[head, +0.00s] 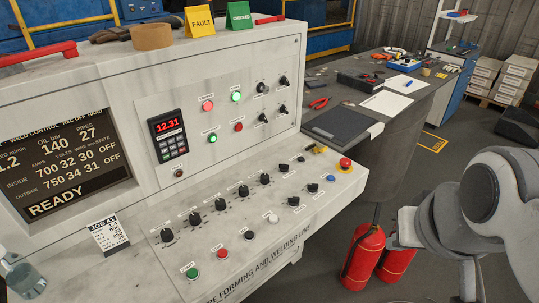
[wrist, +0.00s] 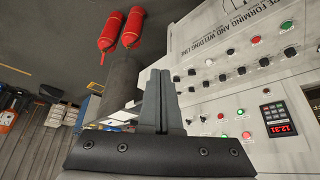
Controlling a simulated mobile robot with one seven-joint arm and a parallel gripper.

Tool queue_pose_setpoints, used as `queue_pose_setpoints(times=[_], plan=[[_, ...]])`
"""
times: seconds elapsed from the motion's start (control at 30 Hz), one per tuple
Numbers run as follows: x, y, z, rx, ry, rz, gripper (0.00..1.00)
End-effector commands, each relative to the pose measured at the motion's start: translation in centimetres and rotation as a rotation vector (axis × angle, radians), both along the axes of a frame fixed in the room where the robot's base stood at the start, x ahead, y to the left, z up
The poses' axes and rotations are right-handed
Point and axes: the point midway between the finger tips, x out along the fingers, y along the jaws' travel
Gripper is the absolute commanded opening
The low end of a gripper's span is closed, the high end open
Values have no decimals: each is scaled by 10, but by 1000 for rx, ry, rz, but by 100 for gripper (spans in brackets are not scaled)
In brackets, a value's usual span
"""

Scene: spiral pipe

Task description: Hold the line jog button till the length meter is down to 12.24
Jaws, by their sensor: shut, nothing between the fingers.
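The length meter (head: 167,126) is a small dark box with red digits on the console's upright face, and it reads 12.31. It also shows in the wrist view (wrist: 280,128). The sloping desk carries a front row with a green button (head: 192,273), a red button (head: 221,253), a black button (head: 249,235), a white button (head: 272,218) and a blue button (head: 331,178). Their labels are too small to read, so I cannot tell which is line jog. My gripper (wrist: 161,72) is shut and empty in the wrist view, apart from the buttons. Its fingers do not show in the head view.
A red emergency stop (head: 345,164) sits at the desk's right end. Several black knobs (head: 219,204) line the desk. Red fire extinguishers (head: 363,258) stand at the console's right. A dark worktable (head: 390,128) with tools is behind. My arm fills the right side of the head view.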

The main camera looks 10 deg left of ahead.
Motion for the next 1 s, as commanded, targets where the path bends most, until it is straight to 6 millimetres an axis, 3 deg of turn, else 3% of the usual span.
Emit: queue_pose_setpoints(times=[0.37, 0.53, 0.77, 1.0], plan=[[0, 0, 0, 1, 1, 0, 0], [10, 18, -5, 85, 27, -1, 0], [50, 95, -21, 439, 155, -77, 0], [103, 176, -45, 800, 323, -311, 0]])
